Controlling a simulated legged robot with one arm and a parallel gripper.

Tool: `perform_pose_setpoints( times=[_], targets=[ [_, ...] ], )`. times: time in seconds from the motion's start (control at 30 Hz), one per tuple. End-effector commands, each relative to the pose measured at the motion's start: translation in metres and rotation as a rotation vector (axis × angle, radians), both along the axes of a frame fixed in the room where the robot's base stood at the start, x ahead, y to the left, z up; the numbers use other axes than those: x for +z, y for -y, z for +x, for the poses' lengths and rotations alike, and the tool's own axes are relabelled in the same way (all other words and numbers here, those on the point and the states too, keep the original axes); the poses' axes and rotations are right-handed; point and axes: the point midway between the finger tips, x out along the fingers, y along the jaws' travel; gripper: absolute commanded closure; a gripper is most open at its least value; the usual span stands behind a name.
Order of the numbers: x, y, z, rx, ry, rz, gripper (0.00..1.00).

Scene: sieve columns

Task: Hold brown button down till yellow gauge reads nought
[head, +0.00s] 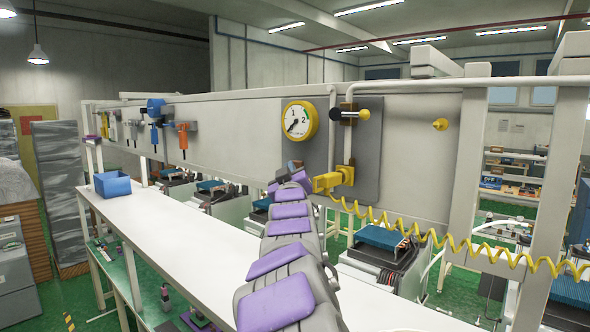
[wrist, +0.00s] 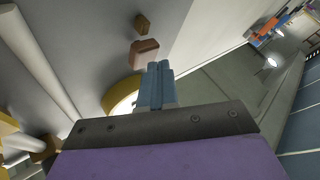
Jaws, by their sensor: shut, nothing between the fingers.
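The yellow gauge (head: 299,120) is on the grey wall panel, with a white face marked 1 and 2. Its dark needle points to the lower left; the mark there is too small to read. Its yellow rim shows partly behind my fingers in the wrist view (wrist: 108,98). A brown block-shaped button (wrist: 145,52) stands on the panel, just beyond and left of my fingertips in the wrist view. I cannot tell whether they touch it. I cannot make the button out in the head view, where my arm reaches up below the gauge. My gripper (wrist: 160,66) is shut and empty.
A smaller brown block (wrist: 141,24) is beyond the button. A yellow fitting (head: 333,180) with a coiled yellow hose (head: 460,243) is right of my arm. A blue bin (head: 112,186) stands on the white bench (head: 165,225).

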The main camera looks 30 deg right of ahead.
Motion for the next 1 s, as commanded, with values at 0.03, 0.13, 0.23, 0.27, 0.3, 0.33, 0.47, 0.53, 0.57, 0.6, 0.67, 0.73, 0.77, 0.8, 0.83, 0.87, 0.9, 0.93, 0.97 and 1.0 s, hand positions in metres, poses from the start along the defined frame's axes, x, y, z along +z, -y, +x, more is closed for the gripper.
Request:
perform_pose_setpoints(
  times=[0.03,0.13,0.23,0.27,0.3,0.33,0.47,0.53,0.57,0.6,0.67,0.73,0.77,0.8,0.83,0.87,0.9,0.93,0.97,1.0],
  targets=[
    [0.0,-0.003,-0.001,0.0,0.001,-0.001,1.0],
    [0.0,-0.007,-0.003,0.001,0.001,0.0,1.0],
    [0.0,-0.009,-0.004,0.0,0.0,0.001,1.0],
    [0.0,-0.009,-0.004,0.0,0.0,0.001,1.0],
    [0.0,-0.009,-0.003,0.0,0.0,0.001,1.0],
    [0.0,-0.009,-0.004,0.0,0.0,0.001,1.0],
    [0.0,-0.009,-0.004,0.0,0.0,0.001,1.0],
    [0.0,-0.011,-0.004,0.001,0.001,0.0,1.0],
    [0.0,-0.012,-0.005,0.001,0.001,0.0,1.0],
    [0.0,-0.015,-0.006,0.001,0.001,0.0,1.0],
    [0.0,-0.02,-0.008,0.001,0.002,0.0,1.0],
    [0.0,-0.027,-0.01,0.002,0.001,-0.002,1.0],
    [0.0,-0.029,-0.011,0.001,0.002,-0.002,1.0],
    [0.001,-0.032,-0.013,0.0,0.003,-0.002,1.0],
    [0.001,-0.034,-0.014,0.0,0.003,-0.002,1.0],
    [0.001,-0.037,-0.015,0.0,0.003,-0.002,1.0],
    [0.001,-0.041,-0.016,0.0,0.003,-0.002,1.0],
    [0.001,-0.043,-0.017,0.001,0.003,-0.001,1.0],
    [0.001,-0.046,-0.017,0.001,0.001,-0.001,1.0],
    [0.0,-0.049,-0.018,0.001,0.001,-0.002,1.0]
  ],
)
